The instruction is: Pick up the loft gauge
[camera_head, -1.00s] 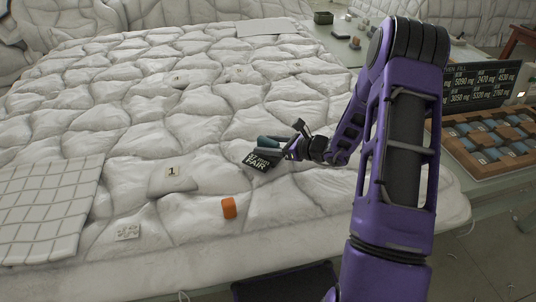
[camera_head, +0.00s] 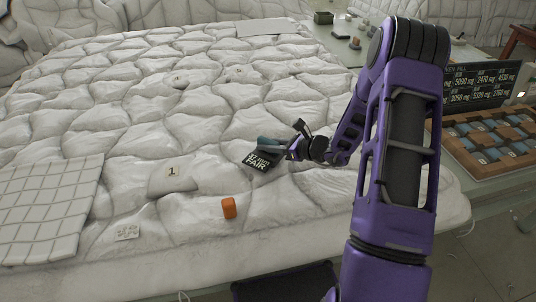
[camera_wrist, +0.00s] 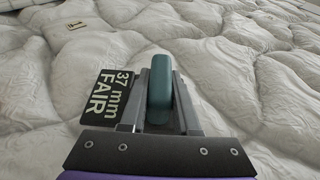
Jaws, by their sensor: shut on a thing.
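The loft gauge shows as a teal rounded handle (camera_head: 270,141) beside a black label (camera_head: 262,160) with white print. In the wrist view the teal handle (camera_wrist: 159,88) stands between the two grey fingers of my gripper (camera_wrist: 162,98), which is shut on it. The black label (camera_wrist: 107,96) reads "37 mm FAIR" and sits just left of the fingers. In the head view my gripper (camera_head: 284,148) is low over the white quilted duvet (camera_head: 200,130). I cannot tell whether the gauge touches the duvet; its lower part is hidden.
A gridded white sheet (camera_head: 45,205) lies at the left. A wooden tray (camera_head: 459,151) and a dark readout board (camera_head: 484,88) stand at the right.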

